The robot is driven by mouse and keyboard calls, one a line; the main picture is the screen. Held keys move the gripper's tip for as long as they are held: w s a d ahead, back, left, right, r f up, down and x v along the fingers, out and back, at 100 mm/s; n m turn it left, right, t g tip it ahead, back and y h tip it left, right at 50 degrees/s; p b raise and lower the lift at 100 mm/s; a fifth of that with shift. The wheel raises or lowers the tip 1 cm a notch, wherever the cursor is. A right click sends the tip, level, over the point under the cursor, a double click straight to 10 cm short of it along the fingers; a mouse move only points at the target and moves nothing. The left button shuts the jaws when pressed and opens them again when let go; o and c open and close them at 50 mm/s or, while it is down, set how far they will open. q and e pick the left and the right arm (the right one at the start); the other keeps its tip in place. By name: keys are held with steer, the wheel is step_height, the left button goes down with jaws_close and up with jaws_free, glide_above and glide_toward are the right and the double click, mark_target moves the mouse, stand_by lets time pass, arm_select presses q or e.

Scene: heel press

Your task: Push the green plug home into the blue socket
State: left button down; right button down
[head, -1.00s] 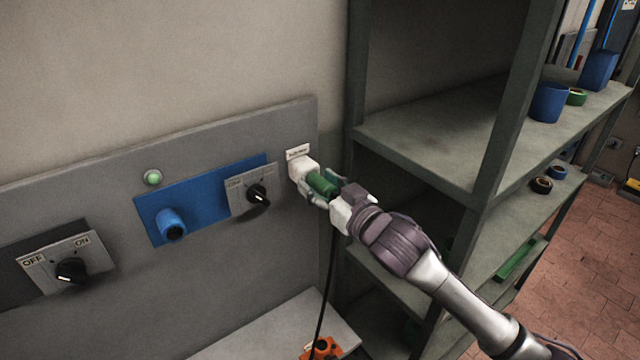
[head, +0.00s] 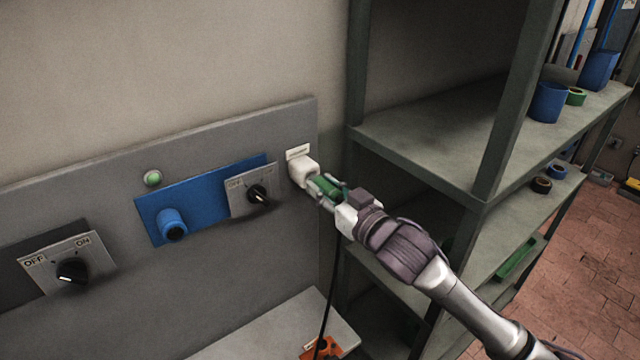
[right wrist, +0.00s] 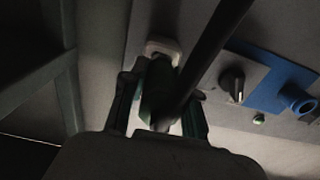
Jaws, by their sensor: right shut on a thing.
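The green plug (head: 327,187) is between the fingers of my right gripper (head: 325,191), which is shut on it. The plug's front end is at a white holder (head: 302,171) on the grey panel; I cannot tell whether it is still inside it. In the right wrist view the plug (right wrist: 157,88) lies between the two fingers, partly hidden by a dark cable, with the white holder (right wrist: 161,49) just beyond. The blue socket (head: 171,225) sticks out of a blue plate to the left, apart from the plug and empty. My left gripper is not in view.
A black rotary switch (head: 258,195) sits between holder and socket; another switch (head: 71,271) is at far left. A green lamp (head: 152,178) is above the blue plate. A black cable (head: 329,290) hangs below the plug. Metal shelving (head: 420,150) stands close on the right.

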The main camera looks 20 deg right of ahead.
mark_target(338, 199)
steer(key=shift+p+v, duration=0.35)
steer(key=shift+v, duration=1.9)
